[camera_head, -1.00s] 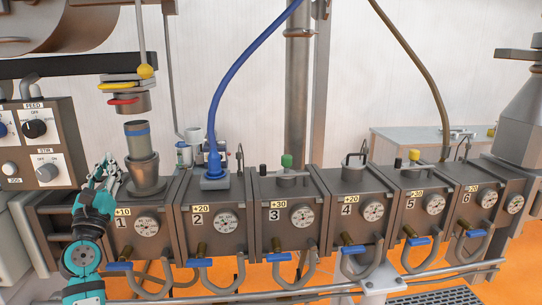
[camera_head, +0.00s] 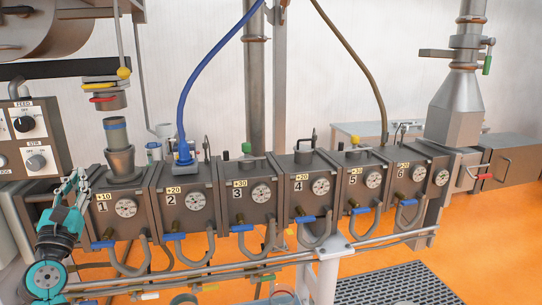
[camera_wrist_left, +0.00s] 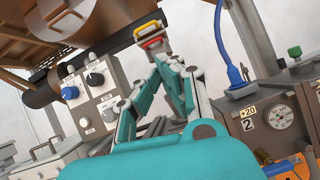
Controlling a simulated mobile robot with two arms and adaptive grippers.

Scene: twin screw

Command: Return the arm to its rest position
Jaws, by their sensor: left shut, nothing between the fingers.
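My left gripper (camera_head: 73,187) is at the left of the head view, in front of the first barrel block (camera_head: 125,225) and beside the control box. Its teal and grey fingers point up and are shut with nothing between them. In the left wrist view the gripper (camera_wrist_left: 166,62) fills the middle, its fingertips close together in front of the red and yellow fittings. My left arm (camera_head: 44,280) comes up from the lower left edge. My right gripper is not in view.
The control box (camera_head: 27,135) with knobs stands at the left. Numbered blocks run right, with blue-handled valves (camera_head: 241,228) and pipes along the front. A blue hose (camera_head: 184,100) rises from block 2. A grey hopper (camera_head: 455,105) stands at the right. Orange floor (camera_head: 480,250) is open at lower right.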

